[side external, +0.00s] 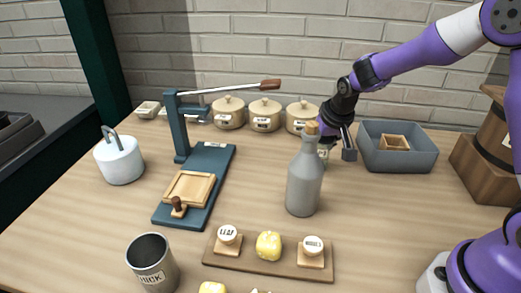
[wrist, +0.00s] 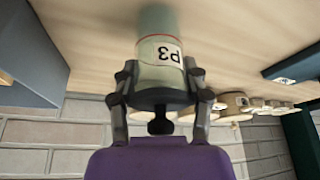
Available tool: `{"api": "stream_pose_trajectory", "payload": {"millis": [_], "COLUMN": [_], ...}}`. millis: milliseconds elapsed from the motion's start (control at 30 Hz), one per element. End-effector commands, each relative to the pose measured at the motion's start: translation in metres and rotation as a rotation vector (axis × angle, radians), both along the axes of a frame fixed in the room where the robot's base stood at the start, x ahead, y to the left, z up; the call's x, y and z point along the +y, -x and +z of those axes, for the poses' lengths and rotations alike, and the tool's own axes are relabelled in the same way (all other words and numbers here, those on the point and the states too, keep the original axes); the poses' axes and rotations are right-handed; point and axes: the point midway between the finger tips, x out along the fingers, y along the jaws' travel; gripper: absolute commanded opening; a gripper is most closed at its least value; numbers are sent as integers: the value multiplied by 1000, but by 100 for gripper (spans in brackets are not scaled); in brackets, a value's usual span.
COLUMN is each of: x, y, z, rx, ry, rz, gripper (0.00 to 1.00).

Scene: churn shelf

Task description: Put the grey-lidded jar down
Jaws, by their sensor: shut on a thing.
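My gripper (side external: 340,140) is at the back right of the table, behind a grey bottle and left of a blue-grey bin. In the wrist view my gripper (wrist: 161,82) has its two fingers closed on either side of the jar (wrist: 158,52). The jar is pale grey-green with a thin red line and a white label reading P3, upside down in this view. A dark knob shows at its end nearest the gripper. In the side view only a sliver of the jar (side external: 323,157) shows beside the bottle. I cannot tell whether its base touches the table.
The corked grey bottle (side external: 304,183) stands in front of the gripper. The bin (side external: 372,160) holds a small wooden box (side external: 395,143). Three cream pots (side external: 265,115) stand along the wall. A blue lever press (side external: 195,190) stands left. Table between press and bottle is clear.

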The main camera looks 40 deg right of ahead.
Motion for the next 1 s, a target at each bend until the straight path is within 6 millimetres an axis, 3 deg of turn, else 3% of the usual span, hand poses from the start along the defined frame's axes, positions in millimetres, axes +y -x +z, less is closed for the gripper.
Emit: {"api": "stream_pose_trajectory", "payload": {"millis": [333, 367, 400, 433, 833, 1000], "x": [0, 0, 0, 0, 0, 3], "y": [0, 0, 0, 0, 0, 6], "z": [-3, -4, -4, -4, -1, 19], "rx": [1, 1, 0, 0, -1, -6], "ry": [0, 0, 0, 0, 0, 1], "rz": [0, 0, 0, 0, 0, 1], "gripper": [6, 57, 77, 82, 82, 82]}}
